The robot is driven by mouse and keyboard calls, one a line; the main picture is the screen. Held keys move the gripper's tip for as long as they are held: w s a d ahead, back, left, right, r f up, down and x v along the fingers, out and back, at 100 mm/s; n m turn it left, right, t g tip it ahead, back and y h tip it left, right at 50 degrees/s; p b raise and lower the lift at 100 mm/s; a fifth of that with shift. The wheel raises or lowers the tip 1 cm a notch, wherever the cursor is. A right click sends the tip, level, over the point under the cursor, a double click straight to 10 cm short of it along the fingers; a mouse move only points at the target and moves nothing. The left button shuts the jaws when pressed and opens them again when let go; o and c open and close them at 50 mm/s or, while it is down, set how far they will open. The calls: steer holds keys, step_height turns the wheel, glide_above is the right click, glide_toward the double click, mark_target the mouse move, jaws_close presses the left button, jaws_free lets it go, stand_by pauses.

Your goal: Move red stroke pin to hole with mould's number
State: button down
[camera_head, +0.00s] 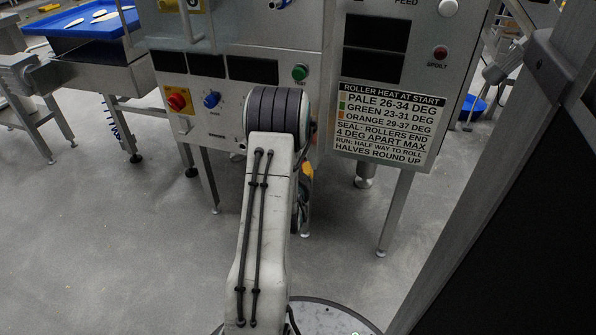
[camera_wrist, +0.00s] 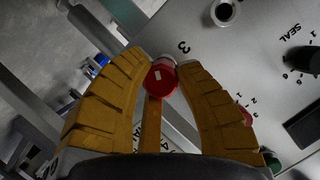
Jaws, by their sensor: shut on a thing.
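The red pin (camera_wrist: 160,80) shows in the wrist view between the yellow fingertips of my gripper (camera_wrist: 162,66), which is shut on it. A pale mark shows on its red end. A silvery ring shows just behind the red part, against the grey panel (camera_wrist: 255,60). A black number 3 (camera_wrist: 184,47) is printed on the panel close by. I cannot tell whether the pin sits in a hole or is held clear of the panel. In the head view my arm hides the pin and most of my gripper; a bit of yellow shows beside the arm.
The wrist view also shows a round metal fitting (camera_wrist: 224,12), a black SEAL knob (camera_wrist: 302,60) and a green button (camera_wrist: 272,160). In the head view a roller heat sign (camera_head: 388,125) is on the right-hand machine. A red switch (camera_head: 178,101) is on the left. A dark upright (camera_head: 510,190) stands at right.

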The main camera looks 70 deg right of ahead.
steer(key=shift+d+r, duration=0.1)
steer(key=shift+d, duration=0.65)
stand_by(0.8)
steer(key=c, duration=0.6)
jaws_free()
stand_by(0.8)
